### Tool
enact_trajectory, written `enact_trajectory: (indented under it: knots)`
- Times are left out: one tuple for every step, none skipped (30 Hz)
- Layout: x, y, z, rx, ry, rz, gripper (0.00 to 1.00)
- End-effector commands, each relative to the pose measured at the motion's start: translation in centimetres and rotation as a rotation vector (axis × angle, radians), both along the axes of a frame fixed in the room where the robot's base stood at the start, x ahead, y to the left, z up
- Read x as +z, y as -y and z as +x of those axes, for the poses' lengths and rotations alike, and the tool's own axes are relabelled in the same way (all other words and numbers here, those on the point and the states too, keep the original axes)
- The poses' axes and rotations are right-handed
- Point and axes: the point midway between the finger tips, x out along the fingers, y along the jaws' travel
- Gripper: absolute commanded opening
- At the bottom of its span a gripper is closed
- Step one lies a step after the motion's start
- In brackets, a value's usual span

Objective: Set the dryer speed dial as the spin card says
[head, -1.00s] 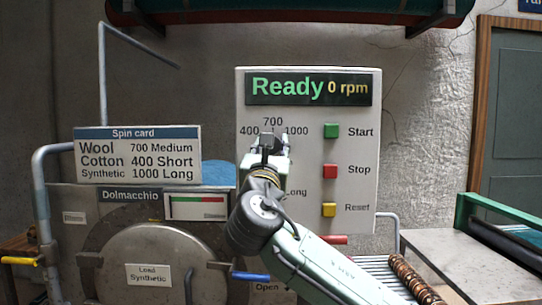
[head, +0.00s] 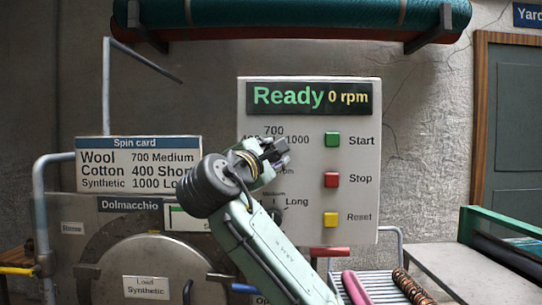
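The control panel (head: 355,235) stands upright, its display (head: 308,97) reading "Ready 0 rpm". My gripper (head: 281,150) is in front of the speed dial, tilted to the right near the "1000" label. It hides the dial and its pointer, and my wrist partly covers the "400" label. I cannot tell whether the fingers are open or shut on the knob. The spin card (head: 138,163) reads Wool 700 Medium, Cotton 400 Short, Synthetic 1000 Long. The load label (head: 146,287) on the drum door reads "Load Synthetic".
A lower dial area with "Long" (head: 297,202) is partly behind my arm. Green Start (head: 332,139), red Stop (head: 331,179) and yellow Reset (head: 330,219) buttons are at the panel's right. A rolled teal rug (head: 300,18) hangs above. A roller rack (head: 385,285) is lower right.

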Motion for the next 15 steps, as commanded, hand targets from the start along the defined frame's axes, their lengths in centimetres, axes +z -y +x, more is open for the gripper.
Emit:
enact_trajectory:
  knots:
    - [-0.09,-0.02,0.05,-0.001,-0.005,0.048,0.06]
    - [-0.08,-0.05,0.05,0.000,-0.005,0.077,0.06]
    - [-0.08,-0.05,0.06,0.000,-0.006,0.115,0.06]
    - [-0.06,-0.02,0.07,-0.001,-0.007,0.144,0.06]
    - [-0.07,-0.06,0.08,0.000,-0.006,0.172,0.06]
    - [-0.05,-0.03,0.06,-0.001,-0.006,0.210,0.06]
    - [-0.01,-0.02,0.05,0.000,-0.006,0.239,0.06]
    - [-0.01,-0.06,0.05,-0.001,-0.007,0.266,0.06]
    - [-0.02,-0.01,0.06,-0.002,-0.007,0.305,0.06]
    - [-0.01,0.00,0.08,-0.001,-0.007,0.333,0.06]
    - [0.01,-0.05,0.07,0.000,-0.007,0.360,0.06]
    - [0.00,-0.02,0.06,0.000,-0.007,0.397,0.06]
    - [0.02,0.00,0.05,-0.001,-0.007,0.423,0.06]
    - [0.03,-0.03,0.06,-0.001,-0.007,0.450,0.06]
    - [0.03,-0.02,0.07,-0.001,-0.008,0.482,0.06]
